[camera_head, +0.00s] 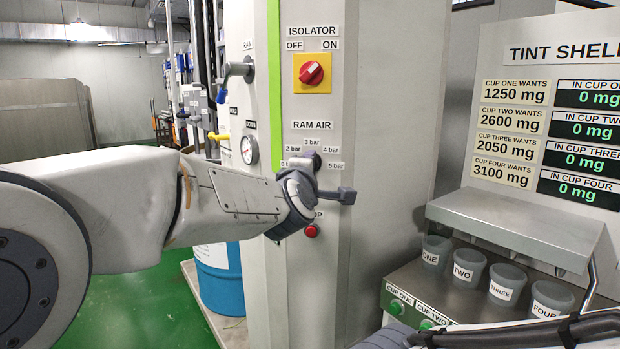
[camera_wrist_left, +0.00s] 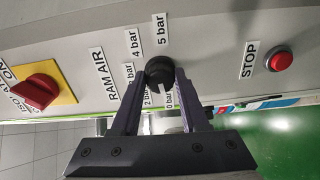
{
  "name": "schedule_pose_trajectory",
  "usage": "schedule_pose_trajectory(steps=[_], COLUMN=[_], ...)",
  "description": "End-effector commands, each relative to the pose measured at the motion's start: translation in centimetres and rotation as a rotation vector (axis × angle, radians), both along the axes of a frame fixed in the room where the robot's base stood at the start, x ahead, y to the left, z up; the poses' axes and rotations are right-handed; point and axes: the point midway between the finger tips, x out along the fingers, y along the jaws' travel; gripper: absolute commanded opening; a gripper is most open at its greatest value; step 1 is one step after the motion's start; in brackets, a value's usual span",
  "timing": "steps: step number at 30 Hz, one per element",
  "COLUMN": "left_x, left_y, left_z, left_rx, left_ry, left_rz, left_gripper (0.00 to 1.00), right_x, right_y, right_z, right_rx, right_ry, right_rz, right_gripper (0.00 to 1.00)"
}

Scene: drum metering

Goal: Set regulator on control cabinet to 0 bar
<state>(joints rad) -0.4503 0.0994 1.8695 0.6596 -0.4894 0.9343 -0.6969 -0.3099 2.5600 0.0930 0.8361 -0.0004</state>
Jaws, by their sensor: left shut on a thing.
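The regulator is a round black knob (camera_wrist_left: 159,71) under the RAM AIR label on the cabinet front (camera_head: 340,90). Labels for 0, 2, 3, 4 and 5 bar stand around it. My left gripper (camera_wrist_left: 161,82) is shut on the knob, one finger on each side, in the left wrist view. In the head view my left gripper (camera_head: 312,168) reaches the RAM AIR dial from the left and hides most of the knob and the low end of its scale. I cannot tell which value the knob points at. My right gripper is out of view.
Above the dial is a red isolator switch (camera_head: 311,72) on a yellow plate. A red stop button (camera_head: 311,231) is just below. A pressure gauge (camera_head: 249,150) and a lever (camera_head: 236,70) are on the left side face. Labelled cups (camera_head: 468,266) stand at right.

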Motion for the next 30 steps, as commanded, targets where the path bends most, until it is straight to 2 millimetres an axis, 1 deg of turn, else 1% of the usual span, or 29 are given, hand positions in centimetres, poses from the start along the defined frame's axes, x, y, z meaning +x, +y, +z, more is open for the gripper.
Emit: schedule_pose_trajectory(steps=[1, 4, 19, 20, 21, 22, 30], left_x=[0.02, 0.04, 0.04, 0.04, 0.04, 0.04, 0.01], left_y=[0.07, 0.1, 0.12, 0.12, 0.12, 0.11, 0.05], left_z=[-0.16, -0.09, 0.0, 0.0, 0.0, 0.0, 0.0], left_rx=[-0.015, -0.037, -0.053, -0.053, -0.053, -0.053, -0.051], left_ry=[0.001, 0.005, 0.008, 0.008, 0.008, 0.008, 0.008], left_rz=[0.002, 0.003, 0.003, 0.003, 0.003, 0.003, 0.001], left_gripper=[0.0, 0.0, 0.0, 0.52, 0.67, 0.73, 0.73], right_x=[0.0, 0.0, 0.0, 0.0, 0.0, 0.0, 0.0], right_y=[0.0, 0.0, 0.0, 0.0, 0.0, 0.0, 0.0], right_z=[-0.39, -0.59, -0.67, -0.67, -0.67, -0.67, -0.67], right_rx=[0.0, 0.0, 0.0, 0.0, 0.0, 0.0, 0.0], right_ry=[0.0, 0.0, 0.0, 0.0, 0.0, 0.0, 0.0], right_rz=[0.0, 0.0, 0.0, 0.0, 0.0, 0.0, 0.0], right_gripper=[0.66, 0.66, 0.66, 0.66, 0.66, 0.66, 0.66])
